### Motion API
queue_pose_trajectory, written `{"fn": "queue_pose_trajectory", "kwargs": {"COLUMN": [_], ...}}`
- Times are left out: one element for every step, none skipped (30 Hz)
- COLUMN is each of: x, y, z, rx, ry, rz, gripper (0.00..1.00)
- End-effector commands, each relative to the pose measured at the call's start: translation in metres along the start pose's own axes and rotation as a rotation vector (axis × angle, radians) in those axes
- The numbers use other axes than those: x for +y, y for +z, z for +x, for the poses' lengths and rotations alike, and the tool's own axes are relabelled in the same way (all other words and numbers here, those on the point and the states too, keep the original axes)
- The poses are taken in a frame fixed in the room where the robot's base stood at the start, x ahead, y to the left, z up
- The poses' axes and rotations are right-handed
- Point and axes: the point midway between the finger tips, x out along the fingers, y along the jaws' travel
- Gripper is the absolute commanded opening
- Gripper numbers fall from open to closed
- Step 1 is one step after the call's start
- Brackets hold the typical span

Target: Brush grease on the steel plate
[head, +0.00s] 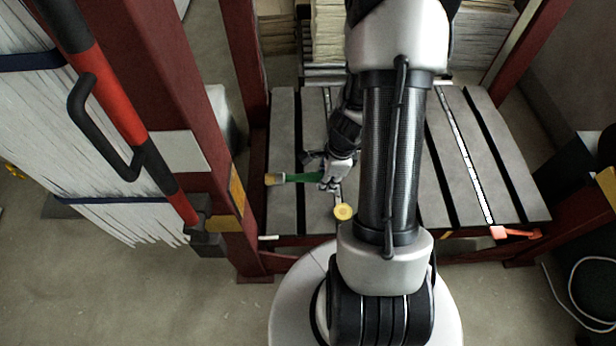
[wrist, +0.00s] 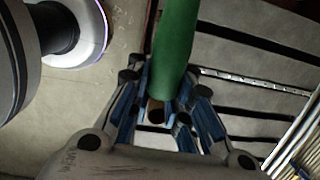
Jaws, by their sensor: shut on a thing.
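My gripper (head: 328,175) is shut on the green handle of a brush (head: 300,177). In the wrist view, the green handle (wrist: 175,45) stands between the blue-lined fingers (wrist: 165,108) of my gripper. In the head view, the brush points left, with its pale yellowish bristles over the left part of the grey steel plate (head: 284,130). I cannot tell whether the bristles touch the plate. The plate has dark slots between its grey strips. My arm hides its middle. No grease can be made out on it.
A small round yellow thing (head: 343,212) is at the plate's front edge. An orange-red piece (head: 512,233) is at the front right. Stacked sheets (head: 328,30) stand behind.

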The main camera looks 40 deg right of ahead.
Motion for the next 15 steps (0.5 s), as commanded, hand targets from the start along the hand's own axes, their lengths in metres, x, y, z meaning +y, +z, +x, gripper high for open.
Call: {"fn": "queue_pose_trajectory", "kwargs": {"x": [0.0,0.0,0.0,0.001,0.001,0.001,0.001,0.001,0.001,0.001,0.001,0.001,0.001,0.001,0.001], "y": [0.004,0.006,0.01,0.013,0.016,0.021,0.025,0.028,0.033,0.036,0.039,0.044,0.047,0.049,0.053], "z": [0.001,0.001,0.001,0.002,0.002,0.003,0.004,0.004,0.005,0.005,0.005,0.006,0.006,0.007,0.007], "rx": [0.0,-0.001,-0.001,-0.001,-0.001,-0.001,-0.001,-0.001,-0.001,-0.001,-0.001,-0.001,-0.002,-0.002,-0.002], "ry": [0.001,0.001,0.001,0.001,0.001,0.002,0.001,0.001,0.001,0.001,0.001,0.001,0.001,0.0,0.0], "rz": [-0.002,-0.002,-0.004,-0.005,-0.005,-0.006,-0.006,-0.005,-0.006,-0.007,-0.007,-0.007,-0.006,-0.005,-0.006], "gripper": [0.0,0.0,0.0,0.0,0.0,0.0,0.0,0.0,0.0,0.0,0.0,0.0,0.0,0.0,0.0]}}
